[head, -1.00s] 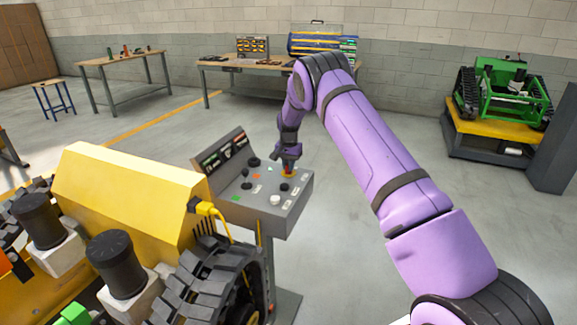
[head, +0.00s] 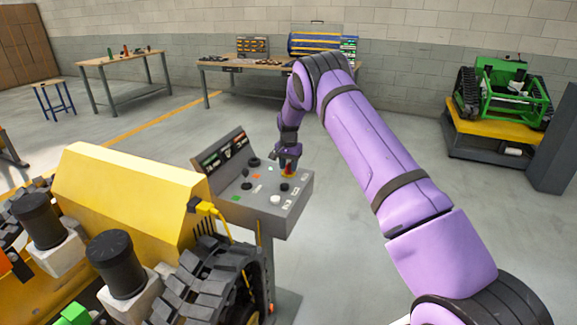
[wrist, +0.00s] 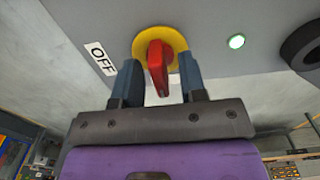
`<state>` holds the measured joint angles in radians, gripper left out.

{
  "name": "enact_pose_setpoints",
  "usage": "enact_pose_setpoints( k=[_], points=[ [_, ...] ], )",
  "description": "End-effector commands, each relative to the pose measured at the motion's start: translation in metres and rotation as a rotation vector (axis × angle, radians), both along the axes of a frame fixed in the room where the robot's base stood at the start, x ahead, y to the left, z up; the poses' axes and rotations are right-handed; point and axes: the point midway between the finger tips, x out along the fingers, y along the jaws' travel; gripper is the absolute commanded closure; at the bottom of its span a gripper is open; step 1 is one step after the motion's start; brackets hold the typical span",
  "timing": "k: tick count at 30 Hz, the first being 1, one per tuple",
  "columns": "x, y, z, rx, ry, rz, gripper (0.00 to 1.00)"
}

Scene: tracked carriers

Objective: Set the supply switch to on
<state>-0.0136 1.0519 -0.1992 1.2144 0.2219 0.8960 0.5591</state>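The supply switch (wrist: 157,67) has a red handle on a round yellow plate, on the grey panel. An OFF label (wrist: 101,58) is on the panel to its left in the wrist view. The switch also shows as a small red and yellow spot (head: 288,171) in the head view. My gripper (wrist: 160,82) is open, with one blue finger on each side of the handle and a visible gap on both sides. In the head view my gripper (head: 288,158) is over the back right part of the control console (head: 254,212).
The console carries several other knobs and buttons. A yellow tracked carrier (head: 130,190) stands close at its left.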

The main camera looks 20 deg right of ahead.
Motion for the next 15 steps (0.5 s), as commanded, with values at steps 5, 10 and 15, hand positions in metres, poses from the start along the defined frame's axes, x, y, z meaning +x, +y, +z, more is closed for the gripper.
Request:
enact_pose_setpoints(
  k=[5, 10, 15],
  points=[
    [0.001, 0.0, 0.015, -0.001, -0.002, 0.0, 0.62],
    [0.001, 0.0, 0.046, 0.0, -0.003, -0.001, 0.62],
    [0.001, 0.0, 0.077, 0.0, -0.003, -0.001, 0.62]
  ],
)
